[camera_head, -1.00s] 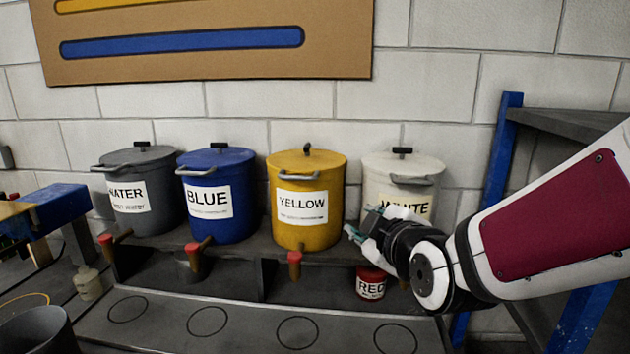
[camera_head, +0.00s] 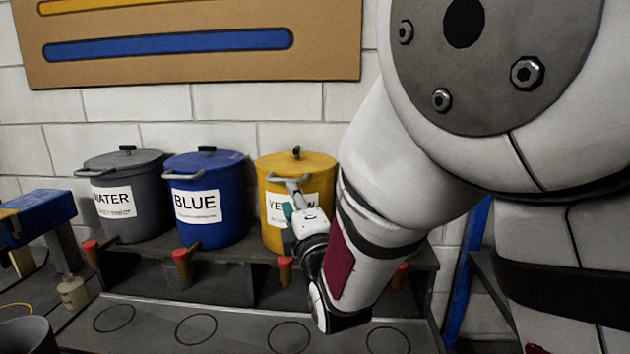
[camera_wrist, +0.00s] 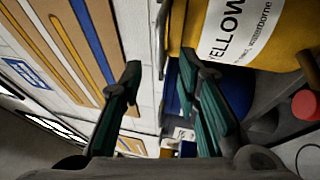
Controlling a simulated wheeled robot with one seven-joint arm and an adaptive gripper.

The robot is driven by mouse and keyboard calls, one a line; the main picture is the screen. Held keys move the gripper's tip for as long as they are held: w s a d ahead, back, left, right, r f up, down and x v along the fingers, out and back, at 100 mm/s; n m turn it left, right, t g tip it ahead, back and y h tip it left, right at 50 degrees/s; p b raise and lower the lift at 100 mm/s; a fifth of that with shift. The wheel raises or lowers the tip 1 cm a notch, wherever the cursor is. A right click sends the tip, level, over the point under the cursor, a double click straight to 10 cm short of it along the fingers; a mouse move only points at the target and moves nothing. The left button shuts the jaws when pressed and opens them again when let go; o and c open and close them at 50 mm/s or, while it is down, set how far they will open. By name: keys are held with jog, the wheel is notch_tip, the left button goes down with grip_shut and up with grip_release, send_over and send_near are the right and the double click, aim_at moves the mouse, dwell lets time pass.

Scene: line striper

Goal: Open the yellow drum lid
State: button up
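The yellow drum (camera_head: 268,212) stands on the dark bench against the wall, its lid (camera_head: 275,160) seated on top with a dark knob (camera_head: 296,153). A grey handle (camera_head: 285,181) sits at its upper front. My gripper (camera_head: 290,207) is in front of the drum's label, below the lid, and covers part of the label. There, the yellow drum (camera_wrist: 285,75) shows at upper right, turned sideways, beside the right finger. I cannot tell whether the gripper touches the drum or handle.
The blue drum (camera_head: 210,230) and grey water drum (camera_head: 125,223) stand to the left. Red-tipped taps (camera_head: 285,262) stick out below the drums. A lower grey shelf with marked circles (camera_head: 196,330) is bare. My arm hides the area right of the yellow drum.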

jog(key=x, duration=0.8)
jog(key=shift+d, duration=0.1)
jog(key=shift+s, duration=0.1)
grip_shut()
